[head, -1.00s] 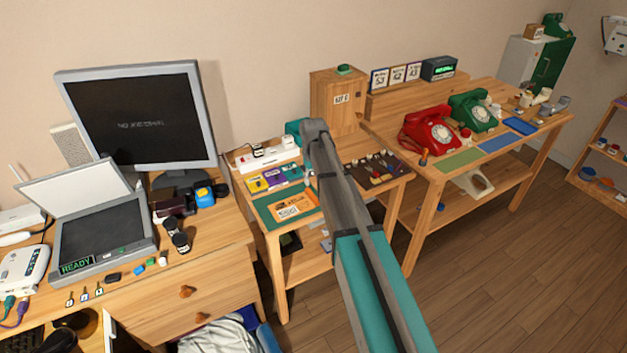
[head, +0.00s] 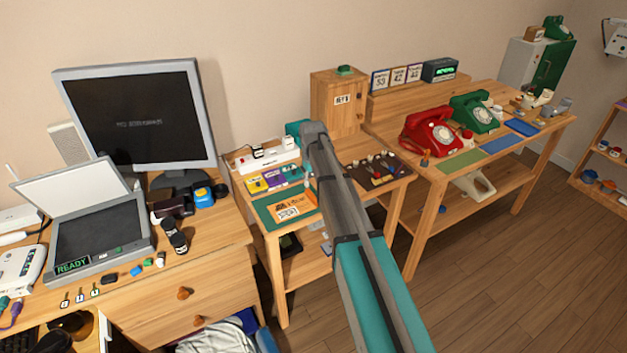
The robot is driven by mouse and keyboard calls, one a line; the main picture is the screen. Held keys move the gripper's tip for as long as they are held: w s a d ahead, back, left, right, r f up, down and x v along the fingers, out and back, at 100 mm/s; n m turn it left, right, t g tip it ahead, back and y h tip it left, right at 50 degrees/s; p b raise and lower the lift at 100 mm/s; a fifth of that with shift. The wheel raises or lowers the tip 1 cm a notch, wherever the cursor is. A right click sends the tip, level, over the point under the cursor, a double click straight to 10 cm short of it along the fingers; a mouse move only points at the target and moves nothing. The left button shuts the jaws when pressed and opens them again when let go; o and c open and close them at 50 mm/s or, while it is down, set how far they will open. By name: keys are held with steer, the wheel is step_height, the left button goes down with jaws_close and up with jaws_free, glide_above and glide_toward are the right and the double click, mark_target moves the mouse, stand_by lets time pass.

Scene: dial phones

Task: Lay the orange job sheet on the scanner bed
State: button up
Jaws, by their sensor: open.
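The orange job sheet (head: 292,206) lies flat on a green mat (head: 270,216) on the small wooden table in the middle. The scanner (head: 112,254) stands on the left desk with its pale lid (head: 73,190) raised. Its dark scanner bed (head: 100,230) is bare, and its display reads READY. My arm reaches up across the middle of the view. Only a small part of my gripper (head: 308,182) shows beside the arm, just above the sheet's upper right; the rest is hidden behind the arm. It is open, and the sheet lies apart from it.
A monitor (head: 135,115) stands behind the scanner. Dark jars (head: 178,240) and small blocks (head: 136,271) sit right of and before it. Coloured boxes (head: 274,178) and a white power strip (head: 268,158) lie behind the sheet. Red (head: 430,132) and green (head: 474,113) phones stand on the right table.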

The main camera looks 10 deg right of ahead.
mark_target(312, 195)
steer(key=shift+f+b, duration=3.2)
steer(key=shift+f, duration=0.35)
steer(key=shift+c, duration=0.3)
jaws_close()
steer(key=shift+s, duration=0.1)
steer(key=shift+a+r, duration=0.1)
steer(key=shift+r, duration=0.05)
steer(key=shift+r+p, duration=2.4)
steer(key=shift+p, duration=0.15)
